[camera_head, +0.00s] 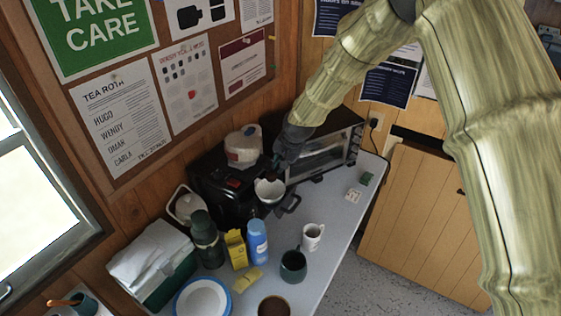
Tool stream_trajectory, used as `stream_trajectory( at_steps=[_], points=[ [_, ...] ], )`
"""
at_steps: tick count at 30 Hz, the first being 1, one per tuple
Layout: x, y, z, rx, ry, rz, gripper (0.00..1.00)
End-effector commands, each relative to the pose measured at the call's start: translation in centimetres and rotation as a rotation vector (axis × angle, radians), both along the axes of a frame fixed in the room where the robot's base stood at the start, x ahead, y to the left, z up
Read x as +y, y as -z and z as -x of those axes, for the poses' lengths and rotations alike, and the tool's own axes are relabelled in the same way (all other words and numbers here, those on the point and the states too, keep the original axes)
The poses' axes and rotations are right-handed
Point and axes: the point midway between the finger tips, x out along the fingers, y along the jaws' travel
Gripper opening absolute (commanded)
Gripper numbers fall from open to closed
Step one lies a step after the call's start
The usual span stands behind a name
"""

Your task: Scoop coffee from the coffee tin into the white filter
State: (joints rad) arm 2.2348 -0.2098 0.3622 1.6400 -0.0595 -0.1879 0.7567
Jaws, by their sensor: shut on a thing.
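The white filter (269,189) sits open side up at the front of the black coffee machine (212,180). My gripper (283,159) is above and just behind the filter in the picture. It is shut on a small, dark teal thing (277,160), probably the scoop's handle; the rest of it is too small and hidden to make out. I cannot tell if it holds coffee. A round open container with a brown inside (273,307), probably the coffee tin, stands at the bottom edge of the view, partly cut off.
A toaster oven (322,160) stands right of the coffee machine. A white tub (243,147) is on the machine. A dark flask (206,238), yellow box (236,249), blue can (257,241), white mug (312,237) and dark mug (293,266) stand in front. The right counter is mostly clear.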

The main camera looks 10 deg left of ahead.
Motion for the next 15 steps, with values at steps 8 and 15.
stream_trajectory(
  at_steps=[8,15],
  points=[
    [-0.02,0.51,0.52,-0.144,-0.034,-0.072,0.02],
    [-0.03,0.60,0.79,-0.246,-0.058,-0.121,0.02]
  ],
)
